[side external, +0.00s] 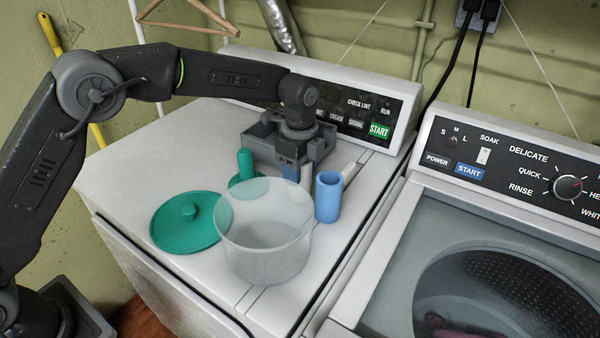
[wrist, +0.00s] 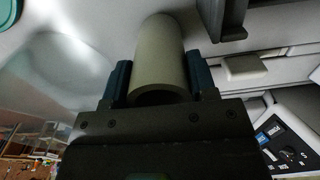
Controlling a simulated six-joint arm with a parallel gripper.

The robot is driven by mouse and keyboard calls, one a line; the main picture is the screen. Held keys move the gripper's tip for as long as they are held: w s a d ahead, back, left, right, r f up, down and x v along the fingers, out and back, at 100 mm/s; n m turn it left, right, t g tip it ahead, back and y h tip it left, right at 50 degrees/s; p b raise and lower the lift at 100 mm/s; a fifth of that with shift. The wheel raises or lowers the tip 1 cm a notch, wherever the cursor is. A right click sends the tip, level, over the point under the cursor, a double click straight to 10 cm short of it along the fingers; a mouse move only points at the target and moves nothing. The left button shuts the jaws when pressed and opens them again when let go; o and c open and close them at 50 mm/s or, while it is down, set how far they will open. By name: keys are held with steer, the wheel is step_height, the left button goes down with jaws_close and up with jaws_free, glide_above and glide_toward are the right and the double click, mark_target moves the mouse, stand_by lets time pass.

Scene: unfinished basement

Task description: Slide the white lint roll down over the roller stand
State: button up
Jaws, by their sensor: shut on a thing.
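My gripper (side external: 298,174) is shut on the white lint roll, over the back half of the dryer top. The roll (wrist: 160,58) shows clearly between the two fingers in the wrist view; in the side view only a pale strip (side external: 307,176) shows beside the finger. The teal roller stand (side external: 246,164) has an upright post on a round base, just left of my gripper in the side view. Its post top is bare, and the clear tub partly hides its base. The roll is beside the post, not around it. The gap under the roll is hidden.
A clear tub (side external: 263,245) stands in front of the stand, with a teal knobbed lid (side external: 186,222) to its left. A blue cylinder (side external: 328,196) stands upright close to the right of my gripper. A small pale block (wrist: 243,67) lies nearby. The dryer's control panel rises behind.

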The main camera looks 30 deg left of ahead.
step_height(320, 180, up, 12)
stand_by(0.6)
steer(key=shift+a, duration=0.1)
step_height(320, 180, up, 3)
glide_above(244, 150)
steer(key=shift+f, duration=0.15)
steer(key=shift+f, duration=5.65)
